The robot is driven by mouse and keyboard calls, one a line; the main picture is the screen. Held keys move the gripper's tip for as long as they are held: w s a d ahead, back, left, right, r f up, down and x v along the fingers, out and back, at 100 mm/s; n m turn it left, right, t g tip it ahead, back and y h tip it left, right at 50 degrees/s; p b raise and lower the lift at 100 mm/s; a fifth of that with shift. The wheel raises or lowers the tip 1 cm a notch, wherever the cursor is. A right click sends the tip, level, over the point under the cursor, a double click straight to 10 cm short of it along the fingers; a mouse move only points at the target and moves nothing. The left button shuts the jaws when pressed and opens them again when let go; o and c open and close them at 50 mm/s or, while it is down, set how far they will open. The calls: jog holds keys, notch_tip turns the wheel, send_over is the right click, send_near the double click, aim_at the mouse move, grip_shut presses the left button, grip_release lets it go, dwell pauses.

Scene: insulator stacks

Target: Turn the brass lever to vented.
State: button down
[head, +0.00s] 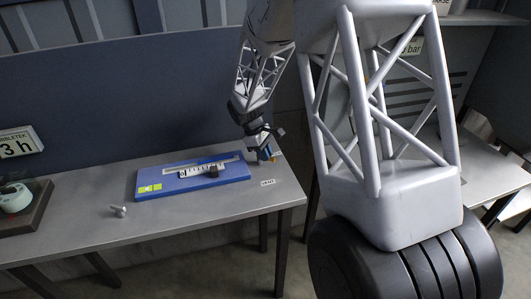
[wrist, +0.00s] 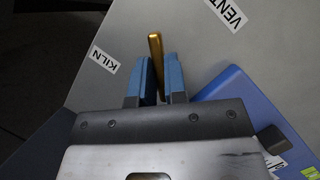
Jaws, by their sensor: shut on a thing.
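The brass lever (wrist: 155,45) shows in the wrist view as a gold bar standing out between my blue finger pads. My gripper (wrist: 160,66) is shut on it, with one pad on each side. The lever's far end sticks out past the fingertips; its base and pivot are hidden. A white label reading KILN (wrist: 103,58) lies to its left. A label cut off by the picture edge, reading VENT (wrist: 226,13), lies to its upper right. The lever's bar lies between the two labels. In the head view my gripper (head: 267,152) is low at the table's right end.
A blue board (head: 215,180) with a ruler-like scale and a dark block lies just left of my gripper. A small metal piece (head: 118,211) lies on the grey table (head: 190,211). A teal round object (head: 15,198) is at far left. A blue-grey panel (head: 110,110) stands behind.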

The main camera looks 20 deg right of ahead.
jog(key=m, duration=0.1)
jog(key=m+y, duration=0.1)
jog(key=m, duration=0.1)
jog(key=m+g, duration=0.1)
jog(key=shift+s+a+m, duration=0.25)
jog(key=shift+a+m, duration=0.05)
jog(key=shift+a, duration=0.05)
jog(key=m+y, duration=0.1)
jog(key=m, duration=0.1)
jog(key=a+m+y, duration=0.1)
jog(key=m, duration=0.2)
jog(key=shift+s+g, duration=0.1)
jog(key=shift+g, duration=0.2)
jog(key=c, duration=1.2)
grip_release()
jog(key=shift+o, duration=0.2)
jog(key=shift+v, duration=3.9)
jog(key=shift+d, duration=0.2)
